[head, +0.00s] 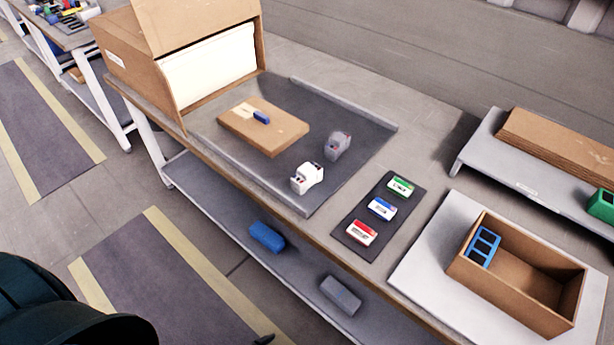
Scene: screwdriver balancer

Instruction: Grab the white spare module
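No thing in view is plainly marked as the white spare module. Neither of my grippers is in view, and nothing is seen held.
A brown box (115,68) with white contents stands at the back left. A flat cardboard package (262,126) lies on the mat. A dark pad (372,230) holds red, blue and green labelled pieces. An open carton (500,290) sits at right. The bench edge overhangs the shelf.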

